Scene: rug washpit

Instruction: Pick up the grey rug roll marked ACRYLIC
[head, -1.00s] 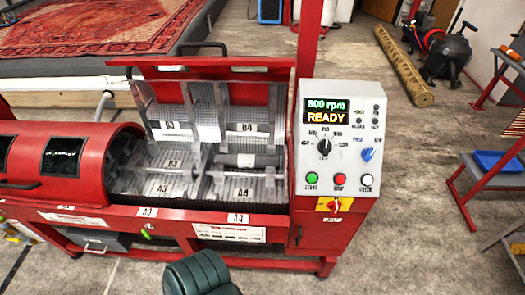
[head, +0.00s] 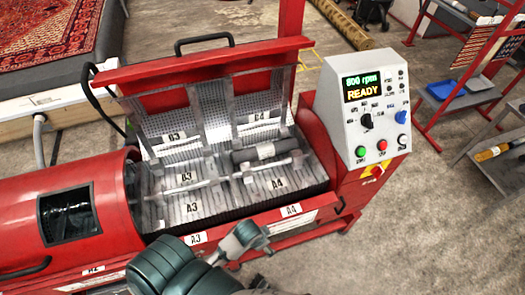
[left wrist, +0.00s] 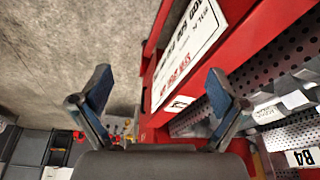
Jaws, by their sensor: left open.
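A dark grey roll with a paler band (head: 262,152) lies across the metal tray of the red machine, around the B4 and A4 slots. Any ACRYLIC marking is too small to read. My left arm comes in low in the head view, with a grey end part (head: 247,238) near the machine's front edge, below the A4 label and apart from the roll. In the left wrist view my left gripper (left wrist: 157,78) has its two fingers spread wide with nothing between them. I cannot make out the roll clearly there. My right gripper is not in view.
The raised red lid (head: 205,62) stands behind the slots, and the rounded red cover (head: 110,190) is at left. The control box (head: 365,105) reads READY at right. A tan roll (head: 338,22) lies on the floor behind. A rack (head: 445,60) stands at far right.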

